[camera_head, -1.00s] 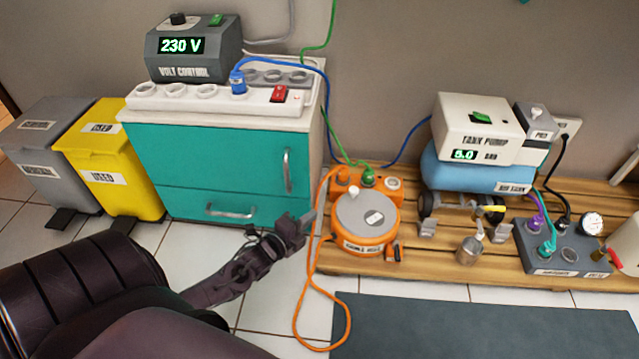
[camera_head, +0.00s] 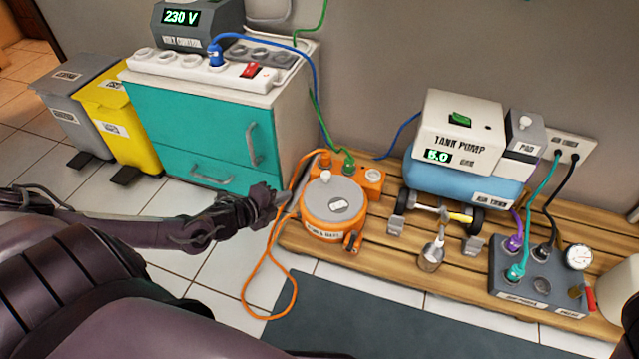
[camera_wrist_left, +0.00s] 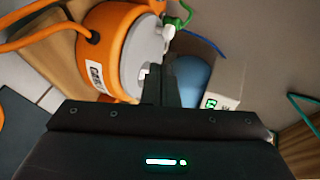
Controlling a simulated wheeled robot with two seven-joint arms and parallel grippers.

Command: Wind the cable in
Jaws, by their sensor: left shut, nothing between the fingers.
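The orange cable reel (camera_head: 322,232) with its grey round top (camera_head: 334,196) sits on the wooden pallet. Its orange cable (camera_head: 247,284) hangs off the left side and lies in a loop on the floor tiles. My left gripper (camera_head: 284,197) is shut and empty, just left of the reel. In the left wrist view the shut fingers (camera_wrist_left: 160,86) stand in front of the reel (camera_wrist_left: 105,45) and partly cover its grey top; whether they touch it I cannot tell. The orange cable (camera_wrist_left: 40,35) shows there at upper left. My right gripper is not in view.
A teal cabinet (camera_head: 205,135) with a power strip (camera_head: 170,62) stands left of the pallet. A dark mat (camera_head: 350,320) lies in front.

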